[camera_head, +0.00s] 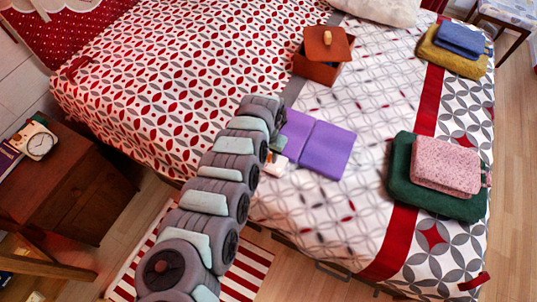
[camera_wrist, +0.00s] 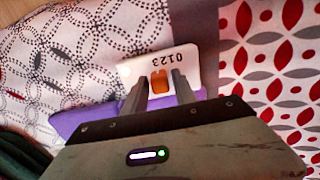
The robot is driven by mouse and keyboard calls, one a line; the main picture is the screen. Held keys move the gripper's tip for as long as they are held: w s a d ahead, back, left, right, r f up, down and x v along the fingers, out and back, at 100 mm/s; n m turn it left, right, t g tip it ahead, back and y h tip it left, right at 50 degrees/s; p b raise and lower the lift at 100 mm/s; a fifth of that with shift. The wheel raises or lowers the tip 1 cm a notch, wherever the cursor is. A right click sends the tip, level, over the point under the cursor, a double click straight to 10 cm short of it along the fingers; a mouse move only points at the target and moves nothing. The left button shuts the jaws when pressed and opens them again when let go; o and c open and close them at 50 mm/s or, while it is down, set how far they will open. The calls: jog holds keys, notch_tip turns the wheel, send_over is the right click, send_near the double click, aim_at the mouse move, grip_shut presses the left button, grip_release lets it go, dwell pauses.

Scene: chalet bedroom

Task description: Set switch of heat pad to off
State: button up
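The heat pad (camera_head: 325,148) is purple and lies flat on the bed. Its white controller (camera_head: 275,166) lies at the pad's left side, partly hidden by my arm in the head view. In the wrist view the controller (camera_wrist: 128,74) shows the digits 0123 and an orange switch (camera_wrist: 160,82). I cannot tell which digit the switch is set at. My gripper (camera_wrist: 159,77) is over the controller, its two fingers parted, one on each side of the switch. I cannot tell if they touch it.
The bed (camera_head: 190,70) has a patterned cover. A reddish-brown box (camera_head: 316,72) with a tilted lid stands behind the pad. Folded pink (camera_head: 446,163) and green (camera_head: 432,205) cloths lie at right, and blue (camera_head: 460,38) and yellow ones farther back. A nightstand (camera_head: 60,180) with a clock (camera_head: 38,143) is at left.

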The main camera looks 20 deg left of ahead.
grip_shut()
dwell(1.1)
